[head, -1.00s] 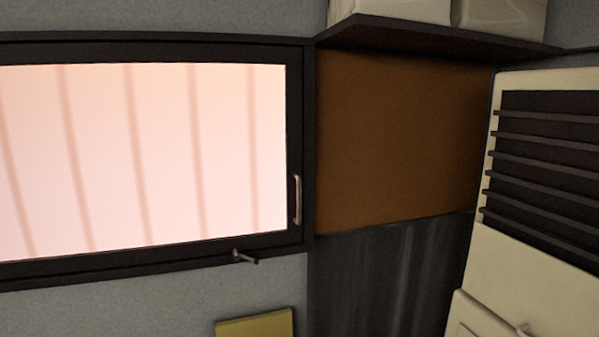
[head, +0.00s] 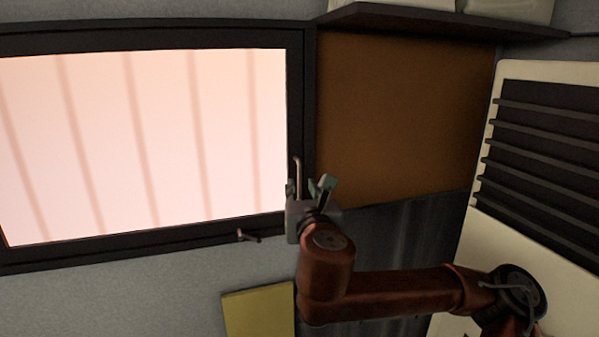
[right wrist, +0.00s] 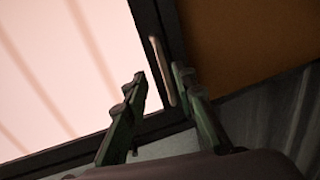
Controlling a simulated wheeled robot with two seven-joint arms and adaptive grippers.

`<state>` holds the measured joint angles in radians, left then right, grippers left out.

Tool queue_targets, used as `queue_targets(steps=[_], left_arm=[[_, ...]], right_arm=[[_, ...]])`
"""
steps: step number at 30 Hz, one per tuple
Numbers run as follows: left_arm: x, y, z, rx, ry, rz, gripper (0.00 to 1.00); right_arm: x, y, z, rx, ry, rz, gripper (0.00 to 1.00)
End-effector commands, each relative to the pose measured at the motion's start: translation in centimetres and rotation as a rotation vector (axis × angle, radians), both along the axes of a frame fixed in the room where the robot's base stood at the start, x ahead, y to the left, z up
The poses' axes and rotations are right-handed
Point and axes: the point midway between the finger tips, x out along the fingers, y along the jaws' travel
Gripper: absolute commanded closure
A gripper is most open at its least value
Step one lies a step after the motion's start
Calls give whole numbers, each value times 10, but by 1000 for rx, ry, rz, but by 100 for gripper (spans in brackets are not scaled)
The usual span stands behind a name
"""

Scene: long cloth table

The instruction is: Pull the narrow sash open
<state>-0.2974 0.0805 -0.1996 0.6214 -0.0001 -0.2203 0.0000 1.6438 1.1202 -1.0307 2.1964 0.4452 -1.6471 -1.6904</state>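The sash (head: 297,100) is a dark frame around a bright pale pink pane with faint stripes, and it looks closed. Its upright handle (head: 297,172) is a slim metal bar low on the right side of the frame. My right gripper (head: 308,187) is open at the handle's lower end, with fingers pointing up. In the right wrist view the handle (right wrist: 161,70) shows beyond and between the two open fingers (right wrist: 157,78), nearer the right one. I cannot tell whether a finger touches it. My left gripper is not in view.
A small metal lever (head: 248,236) sticks out from the lower frame. A brown board (head: 400,115) is right of the window under a dark shelf (head: 440,20). A cream slatted unit (head: 483,225) stands at the right, and a yellow panel (head: 258,311) is below.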

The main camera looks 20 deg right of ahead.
Motion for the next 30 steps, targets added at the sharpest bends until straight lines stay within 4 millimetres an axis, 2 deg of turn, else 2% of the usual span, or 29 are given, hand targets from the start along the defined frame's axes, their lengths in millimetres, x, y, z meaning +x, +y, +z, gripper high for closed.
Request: queue_targets(steps=[1,5,12,18,30], left_arm=[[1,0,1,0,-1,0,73],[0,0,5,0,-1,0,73],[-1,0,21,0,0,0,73],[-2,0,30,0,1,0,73],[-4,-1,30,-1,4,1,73]], right_arm=[[-1,-2,6,-12,-6,-6,75],[8,-5,12,-24,-9,-11,75],[45,-11,13,-21,-8,-10,75],[68,-15,12,-20,-10,-10,75],[74,-16,10,-19,-11,-8,76]])
